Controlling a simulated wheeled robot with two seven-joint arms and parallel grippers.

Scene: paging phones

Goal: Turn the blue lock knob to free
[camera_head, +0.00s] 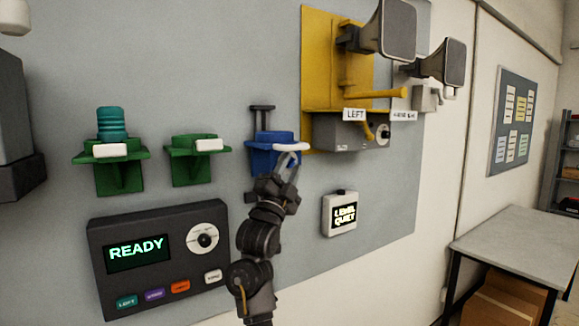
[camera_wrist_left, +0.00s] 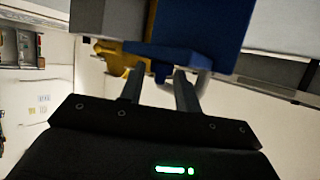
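The blue bracket (camera_head: 264,157) is fixed on the grey wall panel, with a pale rounded lever (camera_head: 291,147) at its front right. My left gripper (camera_head: 289,167) points up just under the pale lever. In the wrist view its two fingers (camera_wrist_left: 158,82) stand apart, with the small blue part near or between their tips. Firm contact cannot be made out. I cannot tell the knob's setting. My right gripper is not in view.
Two green brackets (camera_head: 119,172) (camera_head: 196,172) are to the left, one holding a teal cylinder (camera_head: 112,122). A READY control box (camera_head: 158,258) is below.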

